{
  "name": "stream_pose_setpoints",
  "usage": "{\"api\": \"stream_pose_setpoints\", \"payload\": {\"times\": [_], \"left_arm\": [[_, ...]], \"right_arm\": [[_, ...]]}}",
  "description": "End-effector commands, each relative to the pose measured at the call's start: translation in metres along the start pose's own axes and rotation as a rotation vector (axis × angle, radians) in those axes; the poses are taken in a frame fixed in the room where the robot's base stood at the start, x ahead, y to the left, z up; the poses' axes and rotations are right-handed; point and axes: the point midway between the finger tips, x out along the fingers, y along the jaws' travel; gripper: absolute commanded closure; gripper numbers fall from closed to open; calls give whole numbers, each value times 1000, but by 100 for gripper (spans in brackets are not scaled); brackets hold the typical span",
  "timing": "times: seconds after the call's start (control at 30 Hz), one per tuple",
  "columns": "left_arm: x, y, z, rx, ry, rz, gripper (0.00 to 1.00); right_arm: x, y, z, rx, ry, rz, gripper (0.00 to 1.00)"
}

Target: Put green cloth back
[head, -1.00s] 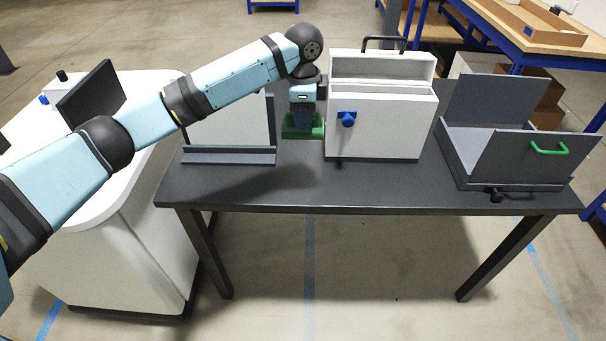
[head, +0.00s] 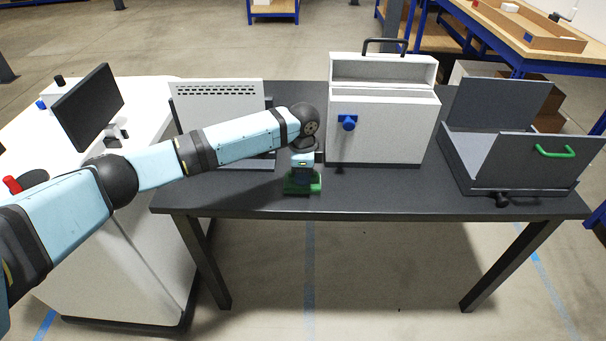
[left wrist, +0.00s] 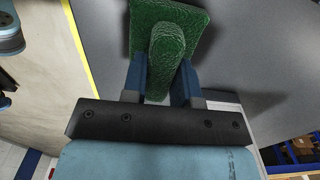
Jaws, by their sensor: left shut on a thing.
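The green cloth (head: 314,187) is at the dark table (head: 240,198), left of the white box, near the table's front edge. My left gripper (head: 302,181) points down and is shut on it. In the left wrist view the cloth (left wrist: 193,18) shows as a green textured pad with a raised ridge, and the left gripper (left wrist: 162,85) has its blue fingers on both sides of that ridge. The cloth is on or just above the table top; I cannot tell which. My right gripper is not in view.
A white box (head: 375,130) with a blue knob (head: 347,122) stands close right of the gripper. A white perforated panel (head: 220,100) stands behind my arm. A grey open case (head: 510,150) with a green handle is at the right. The table's front middle is clear.

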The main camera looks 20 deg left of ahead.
Motion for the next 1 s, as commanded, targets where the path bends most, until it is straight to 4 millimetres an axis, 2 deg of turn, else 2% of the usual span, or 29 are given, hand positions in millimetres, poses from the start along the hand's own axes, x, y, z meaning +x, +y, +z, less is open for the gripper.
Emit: {"api": "stream_pose_setpoints", "payload": {"times": [0.27,0.3,0.4,0.67,0.77,0.87,1.0], "left_arm": [[0,0,0,0,1,-1,95],[1,0,0,0,1,-1,71],[1,0,0,1,1,-1,48],[1,0,0,1,1,-2,48],[-5,0,0,1,1,-1,48],[-19,-1,0,1,3,-2,48],[-49,-1,-1,1,3,-3,48]], "right_arm": [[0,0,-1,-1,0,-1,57],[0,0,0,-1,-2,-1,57],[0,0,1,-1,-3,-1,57],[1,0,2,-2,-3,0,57],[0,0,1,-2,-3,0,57],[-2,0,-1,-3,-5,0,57],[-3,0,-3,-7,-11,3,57]]}}
